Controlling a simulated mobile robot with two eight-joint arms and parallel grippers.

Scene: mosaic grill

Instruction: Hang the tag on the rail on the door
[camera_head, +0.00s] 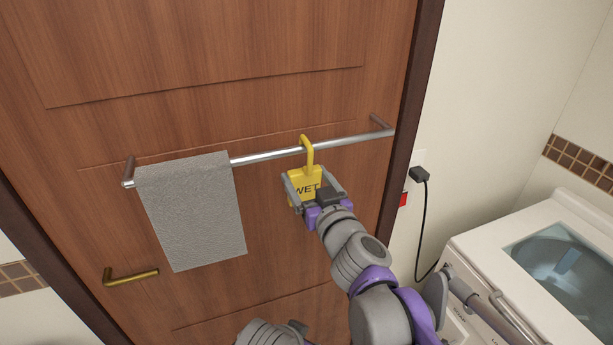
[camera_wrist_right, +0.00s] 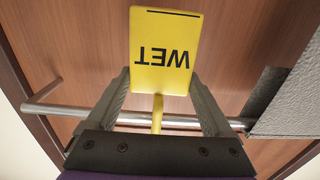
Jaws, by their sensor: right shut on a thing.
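The yellow tag (camera_head: 304,184) has a flat plate marked WET and a curved yellow hook at its top. The hook crosses the silver rail (camera_head: 265,156) on the brown door and its top appears to curve over the bar; whether it rests on the bar is unclear. My right gripper (camera_head: 305,176) is shut on the plate, below the rail. In the right wrist view the tag (camera_wrist_right: 163,50) appears upside down between the fingers, with its stem in front of the rail (camera_wrist_right: 70,110). My left gripper is not in view.
A grey towel (camera_head: 195,212) hangs over the rail's left part. The rail is bare on both sides of the hook. A brass door handle (camera_head: 130,276) is at lower left. A white washing machine (camera_head: 490,240) stands at right, near a black plug and cord (camera_head: 420,175).

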